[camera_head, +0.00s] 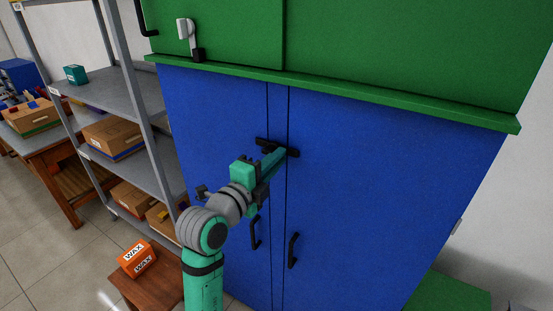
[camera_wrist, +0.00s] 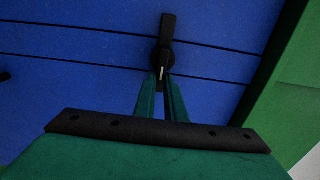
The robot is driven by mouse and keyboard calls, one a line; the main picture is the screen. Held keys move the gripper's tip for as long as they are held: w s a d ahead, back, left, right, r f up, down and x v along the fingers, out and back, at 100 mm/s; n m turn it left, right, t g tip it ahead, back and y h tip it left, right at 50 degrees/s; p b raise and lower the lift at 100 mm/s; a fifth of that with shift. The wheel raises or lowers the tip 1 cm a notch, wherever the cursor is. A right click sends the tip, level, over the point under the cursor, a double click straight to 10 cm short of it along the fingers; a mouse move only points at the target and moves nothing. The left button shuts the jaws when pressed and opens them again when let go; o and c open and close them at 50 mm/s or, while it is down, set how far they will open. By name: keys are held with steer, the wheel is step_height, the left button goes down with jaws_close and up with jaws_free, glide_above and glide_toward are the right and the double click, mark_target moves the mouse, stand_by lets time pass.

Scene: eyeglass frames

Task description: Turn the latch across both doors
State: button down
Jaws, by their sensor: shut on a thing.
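The black latch (camera_head: 264,142) is a short bar on the front of the blue doors. It lies crosswise over the seam strip between the left blue door (camera_head: 215,125) and the right blue door (camera_head: 370,190). In the wrist view the latch (camera_wrist: 168,28) crosses both dark seam lines, with a round hub in the middle. My gripper (camera_head: 282,154) reaches the latch from the front. In the wrist view its green fingers (camera_wrist: 162,80) are shut on the near end of the bar, and the fingertips partly hide that end.
Two black door handles (camera_head: 293,250) sit below the latch, near my arm. A green ledge (camera_head: 340,92) juts out above the blue doors. Grey shelving (camera_head: 110,95) with boxes stands at left. An orange WAX box (camera_head: 138,258) sits on a wooden stool at lower left.

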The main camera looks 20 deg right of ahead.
steer(key=shift+w+a+t, duration=0.3)
steer(key=shift+w+a, duration=0.15)
steer(key=shift+a, duration=0.05)
steer(key=shift+d, duration=0.15)
steer(key=c, duration=1.9)
jaws_free()
steer(key=shift+c, duration=0.2)
steer(key=shift+o, duration=0.6)
steer(key=shift+w+a, duration=0.1)
steer(key=shift+a, duration=0.1)
steer(key=shift+s+d, duration=0.2)
steer(key=shift+s, duration=0.1)
steer(key=v, duration=1)
steer(key=shift+a, duration=0.35)
steer(key=shift+o, duration=0.3)
steer(key=shift+s+r, duration=0.1)
steer(key=shift+s, duration=0.05)
